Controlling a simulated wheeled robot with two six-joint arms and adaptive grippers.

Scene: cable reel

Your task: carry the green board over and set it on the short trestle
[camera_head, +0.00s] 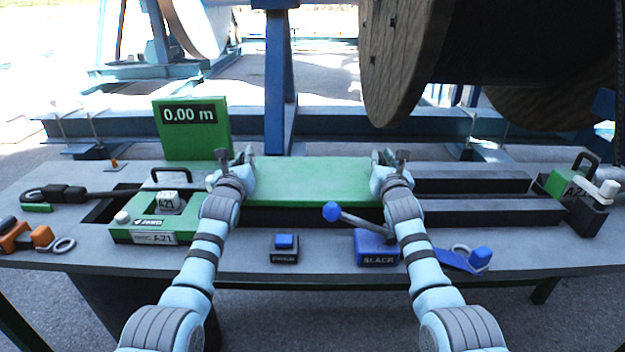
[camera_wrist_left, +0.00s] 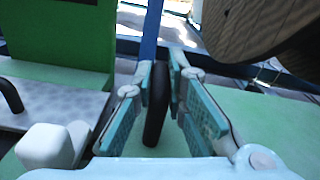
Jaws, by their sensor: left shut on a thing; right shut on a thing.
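The green board (camera_head: 315,180) is a flat plate across the middle of the grey table, level between my two grippers. My left gripper (camera_head: 238,157) is at its left end. In the left wrist view the left gripper (camera_wrist_left: 163,80) is shut on an upright black handle (camera_wrist_left: 156,110) that stands over the green surface (camera_wrist_left: 262,120). My right gripper (camera_head: 390,157) is shut at the board's right end, its grip partly hidden by the fingers. Dark space shows under the board's front edge. I cannot tell for sure which part is the short trestle.
Dark parallel rails (camera_head: 475,187) lie right of the board. A green display (camera_head: 192,128) reads 0.00 m. A green clamp block (camera_head: 155,215) is at left, a blue SLACK block (camera_head: 375,247) and blue button (camera_head: 285,246) in front. A large wooden reel (camera_head: 410,60) hangs behind.

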